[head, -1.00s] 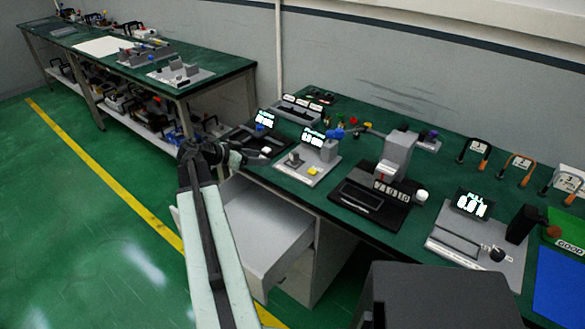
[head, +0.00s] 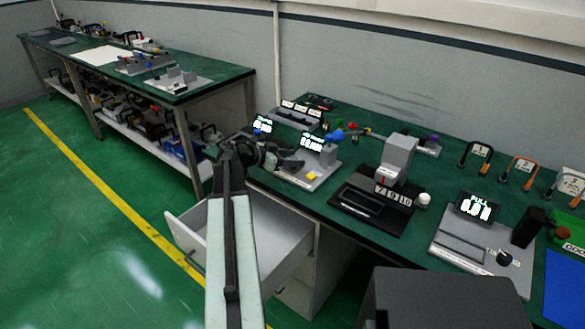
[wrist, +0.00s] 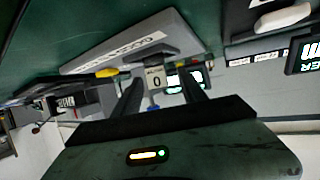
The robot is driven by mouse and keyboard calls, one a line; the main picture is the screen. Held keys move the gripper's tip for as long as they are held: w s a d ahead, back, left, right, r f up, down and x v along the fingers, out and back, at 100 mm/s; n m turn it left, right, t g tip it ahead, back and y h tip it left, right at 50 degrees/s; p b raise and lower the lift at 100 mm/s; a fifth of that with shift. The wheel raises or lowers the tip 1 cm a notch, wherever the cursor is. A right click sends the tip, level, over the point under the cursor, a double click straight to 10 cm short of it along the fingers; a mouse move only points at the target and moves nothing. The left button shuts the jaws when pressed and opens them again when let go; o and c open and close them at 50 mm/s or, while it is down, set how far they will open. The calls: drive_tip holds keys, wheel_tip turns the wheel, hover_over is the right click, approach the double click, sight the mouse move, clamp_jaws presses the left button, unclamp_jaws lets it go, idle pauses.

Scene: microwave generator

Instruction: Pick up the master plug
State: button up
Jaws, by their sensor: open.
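My gripper (head: 292,164) is open over the front left of the grey station plate (head: 322,178) with the yellow button (head: 312,175). It also shows in the wrist view (wrist: 161,74), its two dark fingers apart. No part is plainly marked as the master plug. A small dark grey piece (wrist: 152,53) sits on the plate just beyond the fingertips and may be it; I cannot be sure. A small white tag reading 0 (wrist: 156,81) appears between the fingers. Nothing is visibly held. In the head view my gripper hides the piece's spot.
A black-based press (head: 368,212) stands right of the station, and a scale-like unit (head: 462,240) further right. An open drawer (head: 270,240) juts out below the bench edge. Another bench (head: 205,85) stands at the back left. The green floor at left is clear.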

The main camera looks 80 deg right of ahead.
clamp_jaws()
